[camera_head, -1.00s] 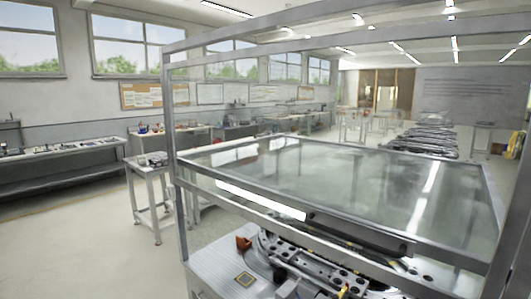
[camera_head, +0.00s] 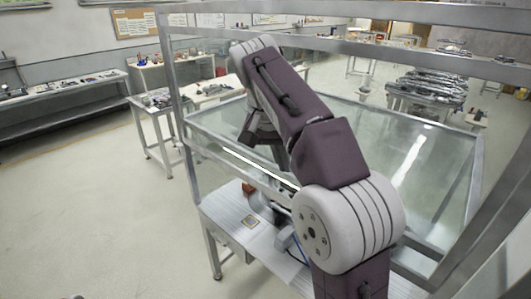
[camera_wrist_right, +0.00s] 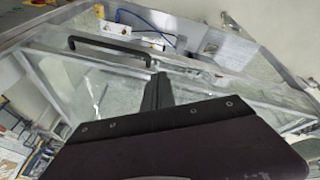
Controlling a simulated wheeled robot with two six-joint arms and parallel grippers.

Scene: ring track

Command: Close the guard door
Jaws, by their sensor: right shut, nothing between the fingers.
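The guard door is a clear panel in a grey metal frame (camera_head: 425,160). It stands raised, sloping out flat within the taller grey guard frame (camera_head: 172,75). In the right wrist view the door's clear panel (camera_wrist_right: 75,75) shows with a black bar handle (camera_wrist_right: 105,47) along its edge. My right gripper (camera_head: 262,138) hangs from my bent purple and white arm, over the door's near left part. My left gripper is not in view.
Below the door is a light machine table (camera_head: 235,215) with fixture parts, mostly hidden by my arm. A small side table (camera_head: 155,105) and a long bench (camera_head: 65,105) stand to the left. The floor (camera_head: 90,215) at front left is clear.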

